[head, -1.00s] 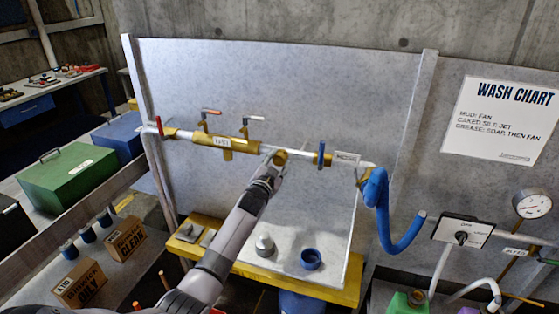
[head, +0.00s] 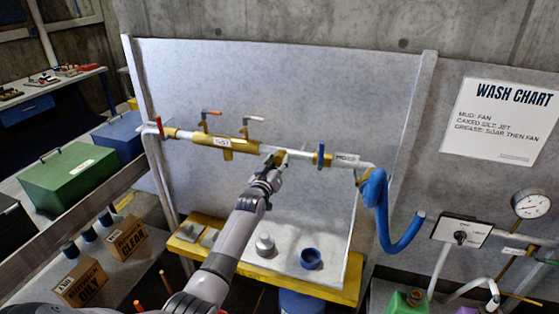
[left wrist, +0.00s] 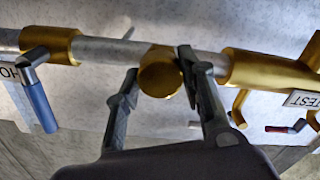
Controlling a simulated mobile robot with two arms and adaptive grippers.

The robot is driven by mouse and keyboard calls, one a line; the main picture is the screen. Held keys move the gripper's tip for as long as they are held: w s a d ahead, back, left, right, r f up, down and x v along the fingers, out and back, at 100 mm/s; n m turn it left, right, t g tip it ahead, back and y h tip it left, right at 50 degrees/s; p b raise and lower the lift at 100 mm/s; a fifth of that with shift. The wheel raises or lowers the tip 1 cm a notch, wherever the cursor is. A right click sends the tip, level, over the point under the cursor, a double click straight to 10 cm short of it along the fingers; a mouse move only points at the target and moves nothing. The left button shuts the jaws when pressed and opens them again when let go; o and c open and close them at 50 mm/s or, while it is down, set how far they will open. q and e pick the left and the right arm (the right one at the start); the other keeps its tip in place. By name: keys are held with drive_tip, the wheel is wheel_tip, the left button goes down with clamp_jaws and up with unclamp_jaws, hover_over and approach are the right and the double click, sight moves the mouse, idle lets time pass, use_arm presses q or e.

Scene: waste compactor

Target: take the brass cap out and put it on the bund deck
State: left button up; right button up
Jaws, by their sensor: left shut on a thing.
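The brass cap (left wrist: 160,76) is a round gold end on the pipe run, facing the left wrist camera. In the head view it shows small at the middle of the pipe (head: 279,156), partly hidden by my gripper. My left gripper (left wrist: 160,70) is shut on the cap, one finger on each side of it. In the head view my left gripper (head: 275,165) reaches up to the pipe from below. The bund deck (head: 335,240) is the pale surface with a yellow rim below the pipe. My right gripper is not in view.
A grey domed piece (head: 264,245) and a blue ring (head: 311,258) stand on the deck, with bare room around them. Valve handles, including a blue one (head: 320,155), stick out from the pipe. A blue hose (head: 378,205) hangs at the right.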

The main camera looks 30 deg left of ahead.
use_arm(q)
drive_tip(key=shift+r, duration=0.1)
drive_tip(key=n, duration=0.4)
drive_tip(key=shift+n, duration=0.4)
drive_tip(key=n, duration=0.5)
drive_tip(key=shift+n+b, duration=0.3)
drive_tip(key=shift+b, duration=0.1)
drive_tip(key=o, duration=1.4)
drive_tip(key=shift+c, duration=0.2)
drive_tip(key=shift+c, duration=0.5)
